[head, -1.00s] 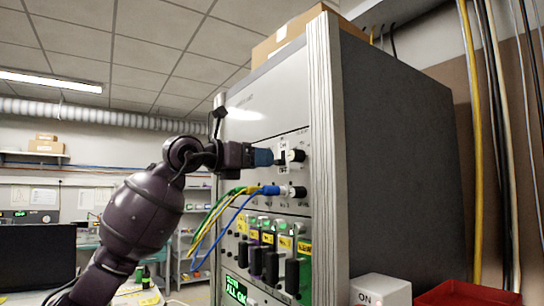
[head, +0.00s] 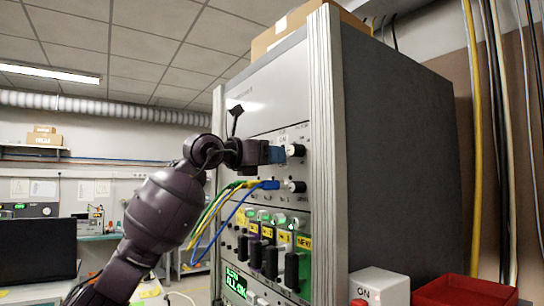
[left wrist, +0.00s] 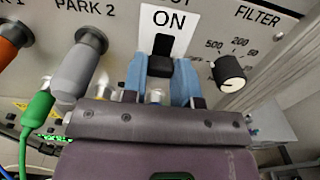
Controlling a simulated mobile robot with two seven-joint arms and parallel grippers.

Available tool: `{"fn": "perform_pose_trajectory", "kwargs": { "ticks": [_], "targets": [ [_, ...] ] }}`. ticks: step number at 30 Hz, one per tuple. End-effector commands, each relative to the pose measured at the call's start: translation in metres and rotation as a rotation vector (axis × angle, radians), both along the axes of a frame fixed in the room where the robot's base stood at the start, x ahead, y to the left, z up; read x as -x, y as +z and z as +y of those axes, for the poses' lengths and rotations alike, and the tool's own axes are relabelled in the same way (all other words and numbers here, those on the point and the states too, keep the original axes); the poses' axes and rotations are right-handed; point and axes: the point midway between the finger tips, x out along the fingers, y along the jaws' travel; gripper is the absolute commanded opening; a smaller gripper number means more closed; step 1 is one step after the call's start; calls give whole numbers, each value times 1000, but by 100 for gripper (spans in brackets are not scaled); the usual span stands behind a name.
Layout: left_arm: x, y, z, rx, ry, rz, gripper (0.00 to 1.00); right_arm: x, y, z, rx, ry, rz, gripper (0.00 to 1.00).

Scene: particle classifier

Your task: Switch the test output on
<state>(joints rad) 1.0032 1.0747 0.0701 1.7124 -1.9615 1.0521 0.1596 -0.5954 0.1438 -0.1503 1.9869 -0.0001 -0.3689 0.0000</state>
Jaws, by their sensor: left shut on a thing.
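The test output switch is a black lever (left wrist: 160,66) on a white label (left wrist: 167,22) marked ON, in the left wrist view. A dark slot shows above the lever, between it and the word ON. My left gripper (left wrist: 160,80) has its blue fingers on either side of the lever and is shut on it. In the head view my left gripper (head: 278,154) reaches the upper part of the rack's front panel, and its fingers hide the switch there. The lower end of the label is hidden by my gripper. My right gripper is not in view.
Right of the switch is the FILTER knob (left wrist: 230,72). Left of it are a grey plug (left wrist: 80,65) and a green plug (left wrist: 37,110). Cables (head: 212,218) hang below my gripper. A red tray (head: 466,290) and a white ON box (head: 380,287) are beside the rack.

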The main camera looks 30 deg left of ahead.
Motion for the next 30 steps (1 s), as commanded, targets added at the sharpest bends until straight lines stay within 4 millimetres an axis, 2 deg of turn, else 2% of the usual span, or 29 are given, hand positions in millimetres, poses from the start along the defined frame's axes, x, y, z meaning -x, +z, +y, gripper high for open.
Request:
{"fn": "perform_pose_trajectory", "kwargs": {
  "ticks": [8, 15, 23, 24, 29, 30],
  "targets": [
    [0, 3, 0, 0, 0, 0, 0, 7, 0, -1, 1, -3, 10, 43],
    [1, 28, 0, -1, 2, -4, 0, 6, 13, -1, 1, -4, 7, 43],
    [1, 29, 1, 2, 1, -8, 0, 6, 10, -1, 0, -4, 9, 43],
    [1, 30, 1, 2, 2, -8, 28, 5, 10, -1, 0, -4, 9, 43],
    [1, 29, 1, 2, 1, -7, 52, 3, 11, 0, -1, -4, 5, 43],
    [1, 28, 0, 1, 1, -6, 53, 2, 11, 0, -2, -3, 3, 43]
  ]
}}
